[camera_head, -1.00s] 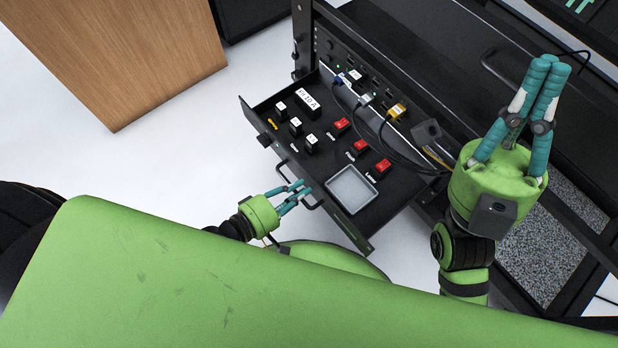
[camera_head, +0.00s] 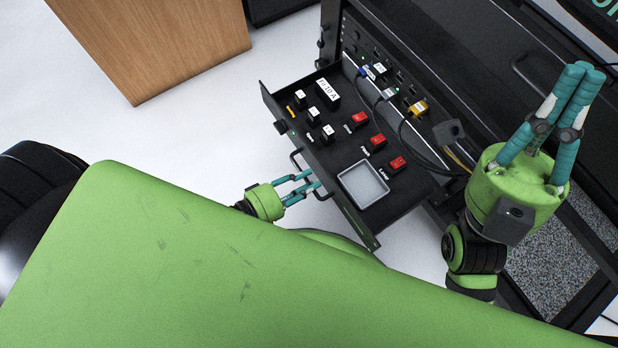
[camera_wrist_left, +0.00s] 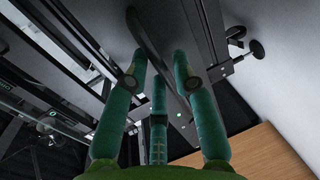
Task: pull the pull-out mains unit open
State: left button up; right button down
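The pull-out mains unit (camera_head: 408,195) is a black drawer that stands well out of the dark rack in the head view. In the left wrist view the fingers (camera_wrist_left: 160,62) are spread. My right gripper (camera_head: 578,70) points up beside the rack, fingertips together and empty.
The black rack (camera_head: 440,45) fills the upper right. Cables (camera_head: 405,125) run from its panel over the back of the drawer. A wooden block (camera_head: 150,45) stands at upper left. White floor (camera_head: 190,130) is clear left of the drawer.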

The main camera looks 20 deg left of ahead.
pick_arm(q)
jog(key=v, duration=1.1)
jog(key=shift+w+d, duration=0.1)
